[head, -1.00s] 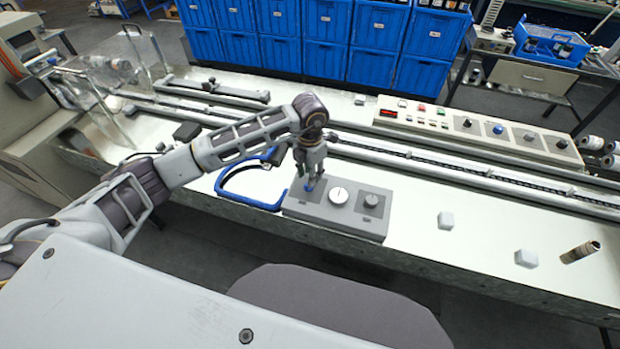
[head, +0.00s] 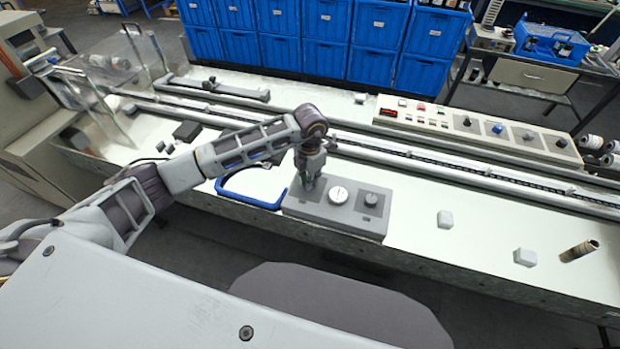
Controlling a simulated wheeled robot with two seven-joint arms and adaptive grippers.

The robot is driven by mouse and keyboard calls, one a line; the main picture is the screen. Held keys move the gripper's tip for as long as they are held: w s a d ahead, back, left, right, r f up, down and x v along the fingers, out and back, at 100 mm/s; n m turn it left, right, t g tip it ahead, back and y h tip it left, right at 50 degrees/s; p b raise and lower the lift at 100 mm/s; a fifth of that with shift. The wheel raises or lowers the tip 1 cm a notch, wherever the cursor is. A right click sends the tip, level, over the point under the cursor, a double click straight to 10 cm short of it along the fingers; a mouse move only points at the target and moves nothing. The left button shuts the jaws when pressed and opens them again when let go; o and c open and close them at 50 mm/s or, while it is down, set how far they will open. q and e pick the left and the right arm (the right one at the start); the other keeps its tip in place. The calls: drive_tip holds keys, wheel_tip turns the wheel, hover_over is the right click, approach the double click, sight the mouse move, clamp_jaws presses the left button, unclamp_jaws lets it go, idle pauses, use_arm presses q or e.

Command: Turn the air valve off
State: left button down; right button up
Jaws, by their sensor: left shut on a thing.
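A grey valve panel (head: 335,213) sits on the front of the white machine table. It carries a round white gauge (head: 338,195) in the middle and a dark knob (head: 371,199) at its right. My left gripper (head: 308,185) points down at the left end of the panel and is shut on the blue air valve handle there. The fingers mostly cover the handle, so its angle cannot be told. My right gripper is not in view.
A blue curved tube handle (head: 248,199) lies just left of the panel. A control console (head: 478,130) and long rails lie behind. The table right of the panel is mostly clear.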

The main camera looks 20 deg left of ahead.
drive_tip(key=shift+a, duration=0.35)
use_arm(q)
drive_tip(key=shift+n, duration=0.5)
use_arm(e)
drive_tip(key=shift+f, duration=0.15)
use_arm(q)
drive_tip(key=shift+a+n+b, duration=0.15)
drive_tip(key=shift+n+b, duration=0.3)
drive_tip(key=shift+n, duration=0.75)
drive_tip(key=n, duration=0.4)
drive_tip(key=shift+a+n+b, duration=0.1)
drive_tip(key=shift+n+b, duration=0.2)
drive_tip(key=shift+b, duration=0.05)
drive_tip(key=shift+n, duration=0.7)
drive_tip(key=shift+a+n, duration=0.1)
drive_tip(key=shift+n, duration=1.1)
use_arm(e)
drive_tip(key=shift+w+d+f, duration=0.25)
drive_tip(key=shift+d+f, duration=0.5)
use_arm(q)
drive_tip(key=c, duration=1.5)
unclamp_jaws()
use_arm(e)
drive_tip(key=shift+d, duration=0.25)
